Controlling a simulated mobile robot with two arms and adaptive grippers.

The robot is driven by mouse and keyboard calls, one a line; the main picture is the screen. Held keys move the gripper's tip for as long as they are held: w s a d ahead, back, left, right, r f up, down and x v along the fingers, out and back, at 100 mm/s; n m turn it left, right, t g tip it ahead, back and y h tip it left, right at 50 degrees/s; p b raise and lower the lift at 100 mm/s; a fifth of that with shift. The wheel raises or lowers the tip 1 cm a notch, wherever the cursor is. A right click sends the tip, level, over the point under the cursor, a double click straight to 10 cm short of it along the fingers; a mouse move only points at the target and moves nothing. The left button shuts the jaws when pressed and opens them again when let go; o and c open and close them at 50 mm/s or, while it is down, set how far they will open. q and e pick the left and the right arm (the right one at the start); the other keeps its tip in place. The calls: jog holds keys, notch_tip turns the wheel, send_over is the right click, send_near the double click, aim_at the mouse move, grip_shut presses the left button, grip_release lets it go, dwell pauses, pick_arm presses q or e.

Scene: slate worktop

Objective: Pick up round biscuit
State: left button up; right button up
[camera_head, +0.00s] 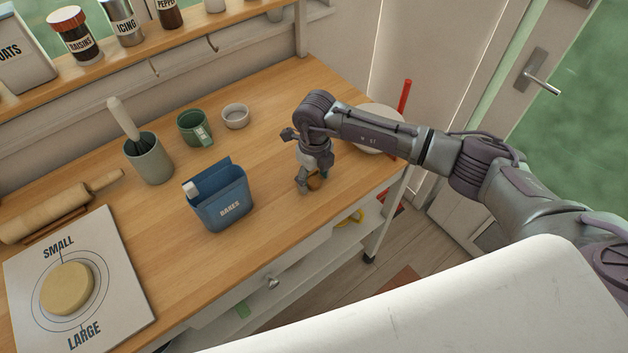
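A small brown round thing, which looks like the round biscuit (315,183), is at the fingers of my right gripper (313,181), low over the wooden worktop near its front edge. The gripper points down, with one finger on the left side of the biscuit and the other partly behind it. The fingers hide part of the biscuit. I cannot tell whether they press on it or whether it touches the worktop. My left gripper is not in view.
A blue container marked BAKES (222,203) stands left of the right gripper. Farther back are a grey-green pot with a whisk (149,160), a green mug (193,128) and a small bowl (235,117). A pale round plate (379,118) lies behind my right arm.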

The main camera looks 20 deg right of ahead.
jog(key=c, duration=0.6)
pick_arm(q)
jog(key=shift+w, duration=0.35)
pick_arm(e)
jog(key=shift+c, duration=0.3)
jog(key=shift+r, duration=0.1)
